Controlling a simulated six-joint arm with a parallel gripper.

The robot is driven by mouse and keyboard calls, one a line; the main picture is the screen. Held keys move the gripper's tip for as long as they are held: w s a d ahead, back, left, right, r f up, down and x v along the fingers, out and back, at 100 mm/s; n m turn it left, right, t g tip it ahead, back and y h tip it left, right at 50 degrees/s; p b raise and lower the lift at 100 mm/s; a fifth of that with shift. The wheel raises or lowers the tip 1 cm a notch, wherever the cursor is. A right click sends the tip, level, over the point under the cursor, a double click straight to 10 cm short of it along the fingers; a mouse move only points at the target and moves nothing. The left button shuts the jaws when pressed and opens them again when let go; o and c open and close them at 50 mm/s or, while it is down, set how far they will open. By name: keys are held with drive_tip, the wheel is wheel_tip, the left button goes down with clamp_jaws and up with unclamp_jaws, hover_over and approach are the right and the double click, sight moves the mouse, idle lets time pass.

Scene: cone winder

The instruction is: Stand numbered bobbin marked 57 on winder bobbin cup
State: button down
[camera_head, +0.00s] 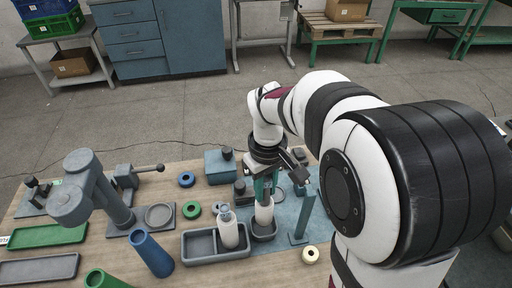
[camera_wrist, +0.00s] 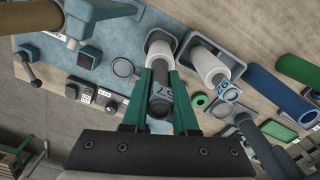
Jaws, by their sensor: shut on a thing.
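My gripper (camera_head: 264,183), with green fingers, points down and is shut on the grey top of a white-wound bobbin (camera_head: 264,212). In the wrist view the bobbin (camera_wrist: 160,55) is upright between the fingers, with a label (camera_wrist: 163,91) that seems to read 57. Its lower end is at a grey square-edged cup (camera_head: 264,237) on the blue base; the cup rim (camera_wrist: 153,34) surrounds it in the wrist view. I cannot tell whether it rests on the cup floor.
A blue-grey post (camera_head: 305,215) rises close right of the cup. A blue box (camera_head: 220,166) stands behind. Blue (camera_head: 151,254) and green (camera_head: 105,280) cones, small rings and a grey column fixture (camera_head: 100,190) are at left.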

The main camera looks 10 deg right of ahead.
sight(265, 200)
drive_tip(key=shift+f, duration=1.25)
drive_tip(key=shift+f, duration=0.75)
drive_tip(key=shift+f, duration=0.4)
drive_tip(key=c, duration=0.6)
unclamp_jaws()
wheel_tip(265, 200, up, 16)
drive_tip(key=shift+f, duration=0.1)
